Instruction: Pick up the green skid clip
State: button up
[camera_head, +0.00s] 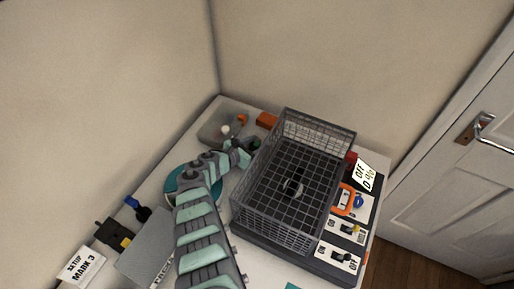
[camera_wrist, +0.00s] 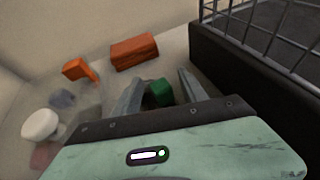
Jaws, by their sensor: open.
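The green skid clip (camera_wrist: 159,92) is a small green block in the wrist view. It lies between the two open fingers of my gripper (camera_wrist: 160,92), with its near part hidden by the gripper body. I cannot tell whether either finger touches it. In the head view my gripper (camera_head: 250,146) is at the end of my arm, left of the wire basket, and a small dark green bit of the clip (camera_head: 256,142) shows beside it.
A grey wire basket (camera_head: 318,125) on a dark base (camera_wrist: 252,85) stands close on the right. An orange block (camera_wrist: 134,52) lies beyond the fingers. A clear tray (camera_head: 210,128) with small parts, including an orange piece (camera_wrist: 78,68) and a white knob (camera_wrist: 40,124), is at left.

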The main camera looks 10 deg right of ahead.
jog(key=shift+c, duration=0.2)
grip_shut()
jog(key=shift+r, duration=0.1)
dwell(0.5)
